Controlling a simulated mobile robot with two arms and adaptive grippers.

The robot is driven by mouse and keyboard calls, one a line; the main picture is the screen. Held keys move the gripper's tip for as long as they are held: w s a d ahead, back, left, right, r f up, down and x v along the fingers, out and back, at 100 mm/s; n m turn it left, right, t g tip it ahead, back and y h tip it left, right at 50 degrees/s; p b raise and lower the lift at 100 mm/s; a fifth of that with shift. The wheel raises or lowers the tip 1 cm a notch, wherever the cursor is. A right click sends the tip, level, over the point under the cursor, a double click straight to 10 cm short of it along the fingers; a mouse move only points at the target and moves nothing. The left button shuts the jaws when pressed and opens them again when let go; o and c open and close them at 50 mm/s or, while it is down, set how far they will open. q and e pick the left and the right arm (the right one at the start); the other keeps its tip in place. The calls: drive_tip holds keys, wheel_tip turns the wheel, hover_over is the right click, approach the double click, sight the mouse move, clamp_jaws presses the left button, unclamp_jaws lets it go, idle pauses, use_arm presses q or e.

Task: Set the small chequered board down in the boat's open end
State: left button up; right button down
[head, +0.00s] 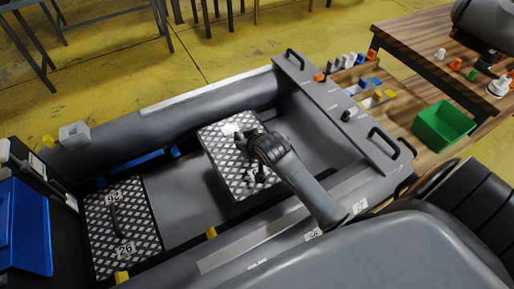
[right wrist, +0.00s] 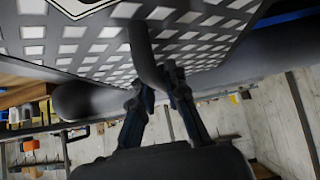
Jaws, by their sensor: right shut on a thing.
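The small chequered board (head: 222,150) is light grey with a diamond pattern and a white label. It hangs tilted over the grey boat's (head: 185,108) interior. My right gripper (head: 253,175) reaches in from the lower right and is shut at the board. In the right wrist view the fingers (right wrist: 160,82) close on the dark curved handle (right wrist: 146,45) of the board (right wrist: 85,45). Whether the board touches the boat floor (head: 185,200) I cannot tell. The boat floor right of the board (head: 310,125) is bare. My left gripper is not in view.
A larger chequered panel (head: 99,240) with a handle and labels lies at the boat's left end. A grey cross panel (head: 325,98) with handles spans the right end. A blue bin (head: 24,225) stands left; a green bin (head: 441,128) and small coloured parts are at the wooden table (head: 405,30).

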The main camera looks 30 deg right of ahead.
drive_tip(key=shift+w+d+f, duration=0.15)
drive_tip(key=shift+w+f, duration=0.1)
drive_tip(key=shift+f, duration=0.35)
drive_tip(key=shift+w+d+f, duration=0.15)
drive_tip(key=shift+w+f, duration=0.05)
drive_tip(key=shift+f, duration=0.35)
wheel_tip(320, 180, down, 4)
drive_tip(key=shift+r, duration=0.2)
drive_tip(key=shift+f+b, duration=0.3)
wheel_tip(320, 180, down, 3)
drive_tip(key=shift+f, duration=0.1)
drive_tip(key=shift+s+f, duration=0.15)
drive_tip(key=shift+f, duration=0.05)
drive_tip(key=c, duration=1.6)
unclamp_jaws()
drive_tip(key=shift+s+f, duration=0.1)
drive_tip(key=shift+f, duration=0.05)
drive_tip(key=shift+o, duration=1.2)
drive_tip(key=shift+w, duration=0.2)
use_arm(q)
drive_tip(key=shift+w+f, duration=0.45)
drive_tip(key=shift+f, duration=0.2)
